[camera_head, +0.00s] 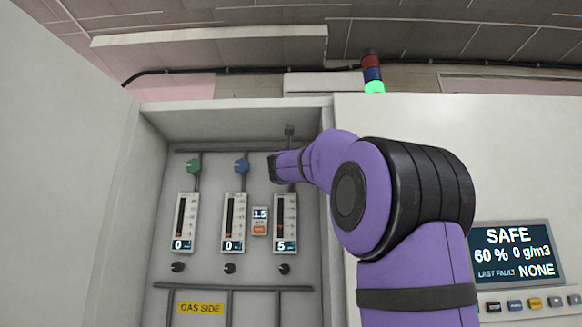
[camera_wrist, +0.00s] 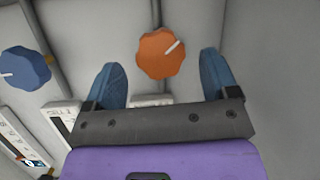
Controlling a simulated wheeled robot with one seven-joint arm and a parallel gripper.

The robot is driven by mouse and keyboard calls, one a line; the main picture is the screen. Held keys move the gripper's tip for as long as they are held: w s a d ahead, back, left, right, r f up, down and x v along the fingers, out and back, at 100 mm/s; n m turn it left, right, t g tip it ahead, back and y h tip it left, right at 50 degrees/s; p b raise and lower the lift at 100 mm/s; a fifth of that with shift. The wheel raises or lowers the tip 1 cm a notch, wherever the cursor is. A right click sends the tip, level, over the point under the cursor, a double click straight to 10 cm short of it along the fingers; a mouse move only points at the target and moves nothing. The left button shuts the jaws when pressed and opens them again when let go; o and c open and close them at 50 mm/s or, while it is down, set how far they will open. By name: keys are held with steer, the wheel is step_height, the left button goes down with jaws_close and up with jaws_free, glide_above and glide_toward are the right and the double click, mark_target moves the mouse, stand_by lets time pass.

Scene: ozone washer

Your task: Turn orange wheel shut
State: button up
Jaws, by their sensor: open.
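The orange wheel (camera_wrist: 160,53) is a lobed knob on a pipe, seen in the wrist view with a white mark pointing up and right. My gripper (camera_wrist: 164,78) is open, with one blue fingertip to the left of the wheel and one to the right. Gaps show between the wheel and both fingertips; I cannot tell how far in depth they reach. In the head view my arm covers the orange wheel. The gauge (camera_head: 286,222) below it reads 5.
A blue wheel (camera_wrist: 25,68) sits left of the orange one, and a green wheel (camera_head: 194,166) further left. The gauges under them read 0. Cabinet walls enclose the panel, one close to the right fingertip. A display (camera_head: 511,252) at right reads SAFE.

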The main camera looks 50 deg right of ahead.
steer(key=shift+x, duration=1.55)
steer(key=shift+c, duration=0.4)
steer(key=c, duration=0.8)
steer(key=shift+n+t, duration=0.3)
steer(key=shift+n, duration=0.2)
steer(key=shift+n+t+y, duration=0.6)
steer(key=shift+n+y, duration=0.05)
steer(key=shift+n, duration=0.95)
steer(key=shift+n+t+y, duration=0.6)
steer(key=shift+n+y, duration=0.05)
steer(key=shift+n, duration=0.95)
steer(key=shift+n+t+y, duration=0.3)
steer(key=shift+n+y, duration=0.2)
steer(key=shift+n, duration=0.5)
